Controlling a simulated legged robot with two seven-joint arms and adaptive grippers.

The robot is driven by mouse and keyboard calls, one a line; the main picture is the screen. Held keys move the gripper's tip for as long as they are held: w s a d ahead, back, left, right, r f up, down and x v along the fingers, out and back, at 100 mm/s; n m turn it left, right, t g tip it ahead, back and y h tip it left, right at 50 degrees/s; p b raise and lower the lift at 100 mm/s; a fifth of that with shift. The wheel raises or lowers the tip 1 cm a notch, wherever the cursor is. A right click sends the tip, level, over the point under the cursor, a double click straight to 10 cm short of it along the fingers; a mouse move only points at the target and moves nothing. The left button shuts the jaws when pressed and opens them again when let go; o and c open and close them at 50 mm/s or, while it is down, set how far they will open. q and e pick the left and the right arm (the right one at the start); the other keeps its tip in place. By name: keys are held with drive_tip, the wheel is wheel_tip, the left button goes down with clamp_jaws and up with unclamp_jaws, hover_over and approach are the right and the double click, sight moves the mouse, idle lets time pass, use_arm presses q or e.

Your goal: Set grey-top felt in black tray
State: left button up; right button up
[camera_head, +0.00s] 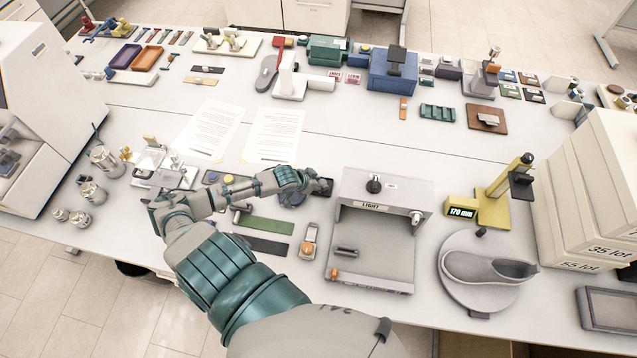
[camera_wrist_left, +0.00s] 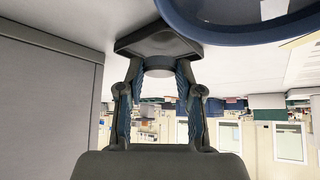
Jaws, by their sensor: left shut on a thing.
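My left gripper (camera_head: 318,186) reaches right across the table and points at the small black tray (camera_head: 327,188). In the left wrist view my left gripper (camera_wrist_left: 159,75) is shut on a small round grey piece, which looks like the grey-top felt (camera_wrist_left: 159,66). The black tray (camera_wrist_left: 160,42) shows right beyond the felt, against the table. The felt is at or just over the tray; I cannot tell if they touch. In the head view the gripper hides the felt and part of the tray. My right gripper is not in view.
A blue round dish (camera_head: 290,200) lies beside the gripper; its rim shows in the left wrist view (camera_wrist_left: 235,32). The grey light box (camera_head: 378,240) stands close to the right of the tray. Green and dark strips (camera_head: 264,225) lie in front of the forearm.

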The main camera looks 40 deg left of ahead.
use_arm(q)
drive_tip(key=shift+f, duration=0.65)
idle(0.6)
drive_tip(key=o, duration=1)
drive_tip(key=shift+c, duration=0.2)
drive_tip(key=shift+f, duration=0.1)
drive_tip(key=v, duration=1)
drive_tip(key=shift+s+a, duration=0.15)
drive_tip(key=shift+s, duration=0.05)
drive_tip(key=shift+s+r, duration=0.3)
drive_tip(key=shift+r, duration=0.55)
